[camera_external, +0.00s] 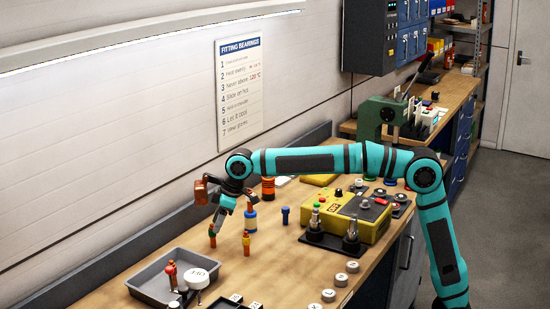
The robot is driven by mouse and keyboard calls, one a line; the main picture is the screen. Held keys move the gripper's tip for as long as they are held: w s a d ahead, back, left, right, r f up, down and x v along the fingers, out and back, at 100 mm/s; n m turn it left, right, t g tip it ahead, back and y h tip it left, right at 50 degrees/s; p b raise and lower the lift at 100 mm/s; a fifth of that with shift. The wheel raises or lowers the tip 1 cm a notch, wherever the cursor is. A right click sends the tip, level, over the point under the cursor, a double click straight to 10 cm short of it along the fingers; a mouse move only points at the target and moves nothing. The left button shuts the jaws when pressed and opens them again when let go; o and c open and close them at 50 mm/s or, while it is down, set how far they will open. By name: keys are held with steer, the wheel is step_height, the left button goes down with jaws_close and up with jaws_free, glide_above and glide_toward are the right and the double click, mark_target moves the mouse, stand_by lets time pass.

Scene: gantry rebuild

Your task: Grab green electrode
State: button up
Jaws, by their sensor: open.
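My gripper (217,223) is open, pointing down and slightly left, just above and beside this peg. Whether the fingers are around it or only near it cannot be told. An orange-yellow peg (246,244) stands a little to the right, apart from the gripper.
A grey tray (143,290) at the front left holds a red piece (171,274) and a white round piece (201,279). The wall runs along the back. Bare wood lies in front of the pegs.

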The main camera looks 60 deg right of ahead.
mark_target(212, 236)
steer(key=shift+x, duration=3.7)
steer(key=shift+w+d, duration=0.15)
jaws_close()
